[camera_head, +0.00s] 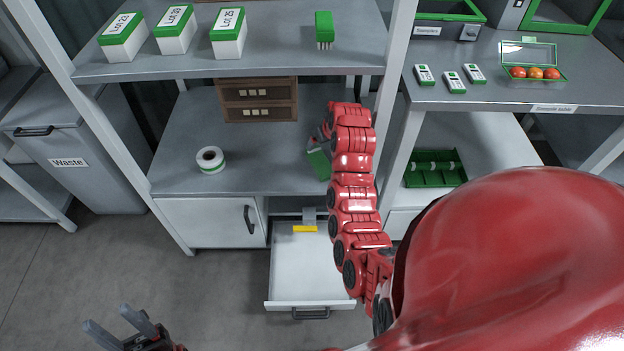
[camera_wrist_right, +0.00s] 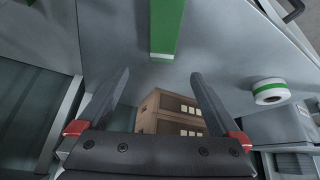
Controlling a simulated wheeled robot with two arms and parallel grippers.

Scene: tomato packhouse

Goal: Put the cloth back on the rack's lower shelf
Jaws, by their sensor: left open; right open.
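A green piece that looks like the folded cloth (camera_head: 318,164) lies on the rack's lower shelf (camera_head: 180,150), near its front right, partly hidden by my right arm. In the right wrist view the green piece (camera_wrist_right: 165,28) is at the top, cut off by the frame, beyond the fingertips and apart from them. My right gripper (camera_wrist_right: 160,82) is open with nothing between its fingers; in the head view my arm mostly hides it. My left gripper (camera_head: 114,322) is open and empty, low at the bottom left over the floor.
A tape roll (camera_head: 210,159) and a brown drawer box (camera_head: 259,100) stand on the lower shelf. Below, a white drawer (camera_head: 310,287) is pulled out, with a yellow item (camera_head: 305,228) inside. The upper shelf (camera_head: 280,55) holds white-and-green boxes and a green brush (camera_head: 324,29).

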